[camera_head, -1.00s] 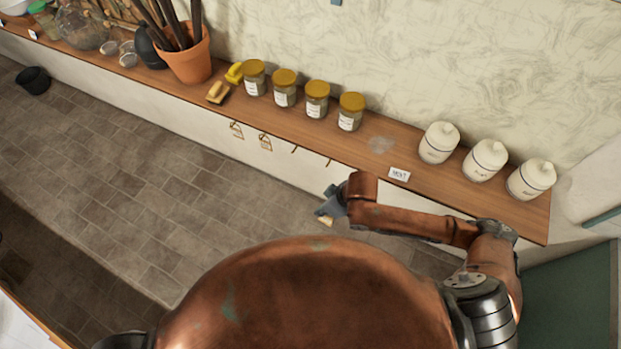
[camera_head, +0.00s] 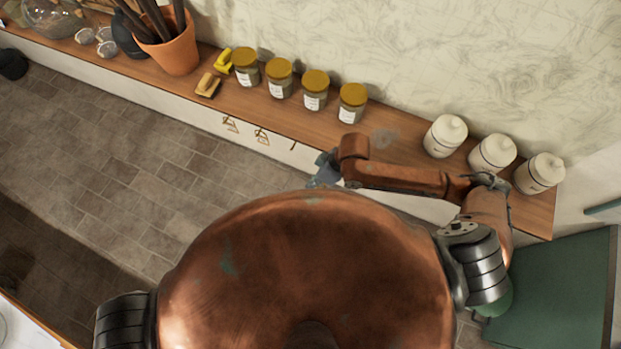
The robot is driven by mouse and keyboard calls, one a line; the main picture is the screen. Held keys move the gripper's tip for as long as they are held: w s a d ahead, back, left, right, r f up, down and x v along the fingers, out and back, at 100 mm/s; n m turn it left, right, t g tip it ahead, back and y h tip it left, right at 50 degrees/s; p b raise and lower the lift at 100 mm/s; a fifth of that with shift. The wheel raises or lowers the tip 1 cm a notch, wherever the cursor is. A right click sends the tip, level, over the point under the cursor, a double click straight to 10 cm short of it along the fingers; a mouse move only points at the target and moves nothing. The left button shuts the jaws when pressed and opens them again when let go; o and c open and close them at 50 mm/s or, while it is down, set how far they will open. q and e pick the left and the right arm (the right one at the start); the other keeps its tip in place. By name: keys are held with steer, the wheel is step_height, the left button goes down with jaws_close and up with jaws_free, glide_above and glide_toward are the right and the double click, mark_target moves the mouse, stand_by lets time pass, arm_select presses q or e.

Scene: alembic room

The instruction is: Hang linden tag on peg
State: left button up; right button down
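My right gripper (camera_head: 319,178) is at the shelf's front edge, its fingertips partly hidden by my copper body. One second ago a small pale tag hung at its fingertips; now that tag is hidden, and its lettering could not be read. A bare peg (camera_head: 292,146) sticks out of the shelf front just left of the gripper. Two hung tags, one on the left (camera_head: 230,124) and one nearer (camera_head: 261,136), hang on pegs further left. A fourth peg, seen earlier, is hidden behind my gripper. My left gripper is out of view.
The tiled floor in front is clear.

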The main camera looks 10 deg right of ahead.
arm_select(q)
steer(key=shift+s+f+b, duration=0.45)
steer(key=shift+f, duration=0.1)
arm_select(e)
steer(key=w+d, duration=0.3)
steer(key=w, duration=0.1)
steer(key=shift+f, duration=0.25)
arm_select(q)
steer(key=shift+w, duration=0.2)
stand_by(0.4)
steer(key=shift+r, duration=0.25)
arm_select(e)
steer(key=shift+w, duration=0.1)
arm_select(q)
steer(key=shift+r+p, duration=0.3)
steer(key=shift+p, duration=0.25)
arm_select(e)
steer(key=shift+w+d, duration=0.2)
steer(key=shift+w, duration=0.1)
